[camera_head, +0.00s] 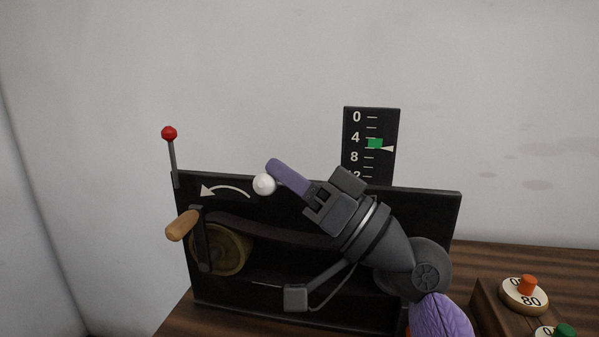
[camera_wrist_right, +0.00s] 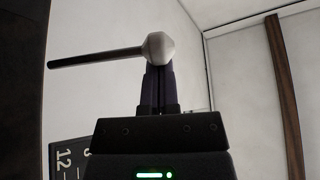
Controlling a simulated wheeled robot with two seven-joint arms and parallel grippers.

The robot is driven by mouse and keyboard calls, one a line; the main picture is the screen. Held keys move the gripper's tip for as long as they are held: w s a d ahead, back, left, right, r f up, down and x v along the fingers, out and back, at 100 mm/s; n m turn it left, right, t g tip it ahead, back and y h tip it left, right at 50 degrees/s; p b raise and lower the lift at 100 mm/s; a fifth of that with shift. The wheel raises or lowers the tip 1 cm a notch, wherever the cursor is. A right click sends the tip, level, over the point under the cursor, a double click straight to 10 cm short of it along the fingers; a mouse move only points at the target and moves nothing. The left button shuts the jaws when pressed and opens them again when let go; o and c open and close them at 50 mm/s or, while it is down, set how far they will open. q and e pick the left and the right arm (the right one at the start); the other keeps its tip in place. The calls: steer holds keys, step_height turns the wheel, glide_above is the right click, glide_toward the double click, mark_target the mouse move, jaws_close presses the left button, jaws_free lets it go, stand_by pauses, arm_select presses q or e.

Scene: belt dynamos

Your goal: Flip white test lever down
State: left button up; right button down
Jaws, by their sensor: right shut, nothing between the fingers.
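The white test lever's round knob (camera_head: 264,184) shows near the top edge of the black dynamo panel (camera_head: 320,260). In the right wrist view the white knob (camera_wrist_right: 157,46) sits at the fingertips, with its dark rod reaching left. My right gripper (camera_head: 272,166) is shut, with its purple fingers together and nothing between them. Its fingertips are right at the knob; I cannot tell if they touch it. In the right wrist view the shut fingers (camera_wrist_right: 158,85) point up at the knob. My arm hides the panel's right part and the lever's base. My left gripper is not in view.
A red-knobbed lever (camera_head: 169,134) stands upright at the panel's left end. A wooden crank handle (camera_head: 182,225) and belt wheel (camera_head: 225,250) are below it. A scale (camera_head: 371,118) with a green marker rises behind. Dials with orange (camera_head: 528,285) and green knobs are at right.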

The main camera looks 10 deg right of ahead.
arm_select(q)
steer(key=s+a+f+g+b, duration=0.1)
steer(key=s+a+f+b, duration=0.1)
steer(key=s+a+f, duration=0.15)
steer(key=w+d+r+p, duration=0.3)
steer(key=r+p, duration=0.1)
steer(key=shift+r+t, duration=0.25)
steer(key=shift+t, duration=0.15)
arm_select(e)
step_height(320, 180, up, 9)
steer(key=n+g+y, duration=0.1)
steer(key=n, duration=0.1)
steer(key=shift+s+a+f, duration=0.15)
steer(key=shift+s+a, duration=0.1)
steer(key=shift+a, duration=0.05)
